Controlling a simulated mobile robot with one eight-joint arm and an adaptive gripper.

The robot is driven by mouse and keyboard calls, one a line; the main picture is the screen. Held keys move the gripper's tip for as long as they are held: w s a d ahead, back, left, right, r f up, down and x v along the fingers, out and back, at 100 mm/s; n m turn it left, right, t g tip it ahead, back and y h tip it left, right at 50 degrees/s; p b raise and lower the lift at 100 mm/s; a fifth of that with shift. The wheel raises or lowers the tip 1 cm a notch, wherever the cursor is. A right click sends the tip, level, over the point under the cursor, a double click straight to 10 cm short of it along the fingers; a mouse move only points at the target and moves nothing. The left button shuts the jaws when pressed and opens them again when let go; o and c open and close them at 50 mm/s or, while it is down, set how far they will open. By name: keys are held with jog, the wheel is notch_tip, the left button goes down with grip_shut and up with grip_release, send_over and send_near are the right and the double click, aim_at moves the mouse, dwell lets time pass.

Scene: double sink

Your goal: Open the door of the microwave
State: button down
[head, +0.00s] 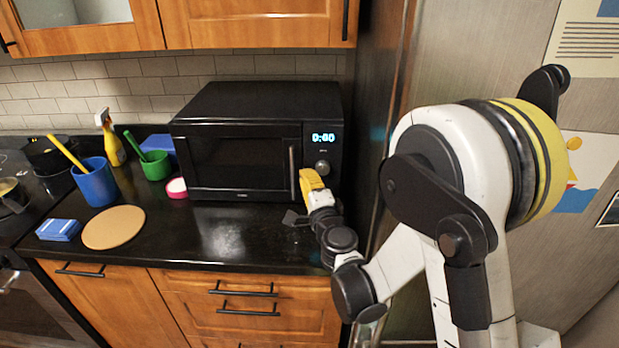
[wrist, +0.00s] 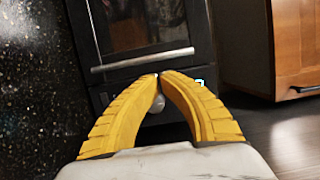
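The black microwave (head: 240,160) stands on the counter with its door (head: 236,163) closed. The door's vertical metal handle (head: 291,162) is near its right edge; the sideways-turned wrist view shows it as a horizontal bar (wrist: 145,60). A round knob (head: 322,167) sits on the control panel right of the door; part of it (wrist: 157,103) shows between my fingers in the wrist view. My gripper (head: 301,183) is in front of the microwave's lower right part, by the handle. In the wrist view its yellow fingertips (wrist: 161,77) come together just below the handle bar, with nothing visible between the tips.
Left of the microwave are a pink-and-white round item (head: 177,188), a green cup (head: 155,166), a blue cup (head: 97,184) and a spray bottle (head: 110,139). The counter (head: 220,235) in front of the door is clear. A tall panel (head: 378,110) stands close on the right.

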aim_at(297, 159)
jog(key=x, duration=0.6)
jog(key=shift+w+f+b, duration=0.1)
jog(key=shift+w+b, duration=0.1)
jog(key=shift+b, duration=0.2)
jog(key=shift+s, duration=0.1)
